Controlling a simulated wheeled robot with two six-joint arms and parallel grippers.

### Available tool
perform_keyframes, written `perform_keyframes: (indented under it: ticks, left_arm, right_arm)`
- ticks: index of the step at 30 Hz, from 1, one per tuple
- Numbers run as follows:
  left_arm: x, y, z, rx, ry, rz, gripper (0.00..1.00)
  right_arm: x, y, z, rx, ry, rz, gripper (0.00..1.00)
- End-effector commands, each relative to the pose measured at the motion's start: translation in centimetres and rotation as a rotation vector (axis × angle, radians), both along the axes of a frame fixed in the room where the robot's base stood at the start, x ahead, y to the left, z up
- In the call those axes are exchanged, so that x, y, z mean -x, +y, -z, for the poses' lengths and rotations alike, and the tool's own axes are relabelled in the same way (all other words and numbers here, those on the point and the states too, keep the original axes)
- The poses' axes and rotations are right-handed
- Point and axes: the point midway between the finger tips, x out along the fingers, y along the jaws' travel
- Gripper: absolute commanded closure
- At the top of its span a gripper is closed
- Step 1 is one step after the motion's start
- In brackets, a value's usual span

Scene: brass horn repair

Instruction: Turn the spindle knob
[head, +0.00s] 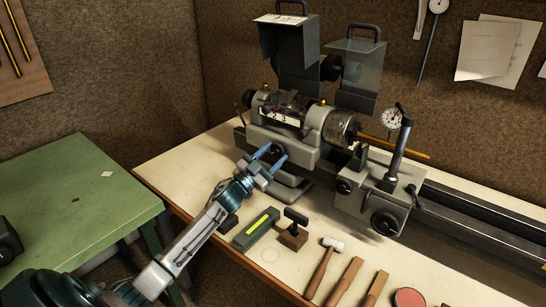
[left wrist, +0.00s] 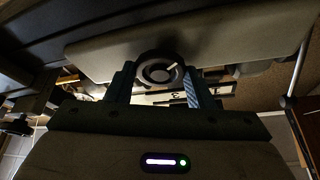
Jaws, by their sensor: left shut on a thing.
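The spindle knob (left wrist: 158,71) shows in the left wrist view as a dark round knob with a pale ring and a small light mark. It sits between the two blue fingers of my left gripper (left wrist: 159,88), which are shut on it from both sides. In the head view my left gripper (head: 271,157) reaches up to the front of the grey lathe headstock (head: 280,139), and I cannot make out the knob there. A white plate with numbers (head: 281,117) is on the headstock above the gripper. My right gripper is not in view.
The lathe carriage (head: 372,197) and a dial gauge (head: 391,118) stand to the right. On the cream bench (head: 262,273) lie a green level (head: 255,229), a small block tool (head: 293,236), a mallet (head: 323,268) and wooden sticks. A green table (head: 75,185) is at left.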

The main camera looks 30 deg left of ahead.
Motion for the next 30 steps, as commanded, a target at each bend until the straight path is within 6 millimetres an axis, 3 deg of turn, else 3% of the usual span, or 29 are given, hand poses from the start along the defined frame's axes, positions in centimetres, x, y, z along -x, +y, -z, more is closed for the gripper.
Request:
perform_keyframes:
  ticks: [3, 15, 30]
  left_arm:
    - [0.0, 0.1, -0.4, -0.113, -0.006, -0.002, 0.75]
    - [0.0, 0.3, -0.4, -0.441, -0.033, 0.0, 0.75]
    - [0.0, 0.3, -0.2, -0.609, -0.047, 0.0, 0.75]
  right_arm:
    - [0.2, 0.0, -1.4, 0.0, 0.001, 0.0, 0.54]
    - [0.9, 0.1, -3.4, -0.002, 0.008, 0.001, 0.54]
    - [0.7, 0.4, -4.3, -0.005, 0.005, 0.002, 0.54]
